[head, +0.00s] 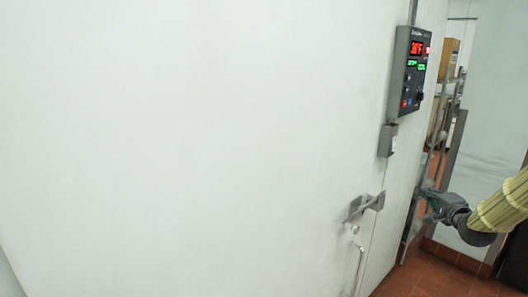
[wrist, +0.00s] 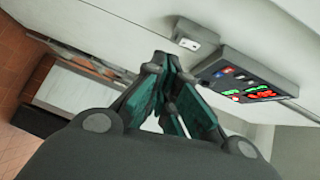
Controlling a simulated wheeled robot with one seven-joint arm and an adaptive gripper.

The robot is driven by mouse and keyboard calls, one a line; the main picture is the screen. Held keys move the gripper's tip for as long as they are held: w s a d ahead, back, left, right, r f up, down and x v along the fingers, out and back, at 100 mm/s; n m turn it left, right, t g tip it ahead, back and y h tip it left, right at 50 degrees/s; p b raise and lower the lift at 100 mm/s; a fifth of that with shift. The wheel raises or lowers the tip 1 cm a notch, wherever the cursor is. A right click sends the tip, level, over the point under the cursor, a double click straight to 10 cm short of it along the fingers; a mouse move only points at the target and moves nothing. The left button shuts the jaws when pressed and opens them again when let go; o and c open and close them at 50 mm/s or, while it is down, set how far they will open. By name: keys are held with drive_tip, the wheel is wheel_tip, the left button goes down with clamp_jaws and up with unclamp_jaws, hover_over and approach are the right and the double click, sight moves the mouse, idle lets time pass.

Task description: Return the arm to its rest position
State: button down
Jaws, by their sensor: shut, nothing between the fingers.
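My gripper (head: 430,203) is at the right of the head view, at the end of my arm in its yellowish ribbed sleeve. It is beside the right edge of the white door or wall panel, at about the height of a grey latch (head: 365,206). In the wrist view, its teal-padded fingers (wrist: 170,75) come together with nothing held between them. Whether the fingers touch the panel or the rail near it I cannot tell.
A control box (head: 410,70) with red and green digits is mounted above a small grey switch box (head: 388,140). Both also show in the wrist view, the control box (wrist: 243,78) close to the fingers. A metal handle (head: 360,268) is below the latch. Shelving with cardboard boxes (head: 450,58) stands behind. Red tile floor (head: 432,280) is clear below.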

drive_tip(key=s+a+f+n+g, duration=0.25)
drive_tip(key=a+f, duration=0.25)
drive_tip(key=f, duration=0.4)
drive_tip(key=s+a+f+n+g, duration=0.1)
drive_tip(key=s+a+f+n, duration=0.15)
drive_tip(key=a+f, duration=0.45)
drive_tip(key=s+a+f+n+g+y, duration=0.1)
drive_tip(key=s+a+f+n+g, duration=0.1)
drive_tip(key=s+a+f, duration=0.45)
drive_tip(key=s+a+f+n+g, duration=0.25)
drive_tip(key=s+f, duration=0.55)
drive_tip(key=f, duration=0.4)
drive_tip(key=s+a+f+n+g, duration=0.2)
drive_tip(key=s+a+f+g, duration=0.1)
drive_tip(key=s, duration=0.8)
drive_tip(key=s+a+f+n+g, duration=0.2)
drive_tip(key=s+a+f+n, duration=0.1)
drive_tip(key=s, duration=0.9)
drive_tip(key=s+a+f+n+g, duration=0.2)
drive_tip(key=s+f, duration=0.5)
drive_tip(key=s, duration=0.5)
drive_tip(key=a+g, duration=0.1)
drive_tip(key=a, duration=0.1)
drive_tip(key=shift+s+a+g, duration=0.2)
drive_tip(key=shift+a+g, duration=0.1)
drive_tip(key=shift+a, duration=0.05)
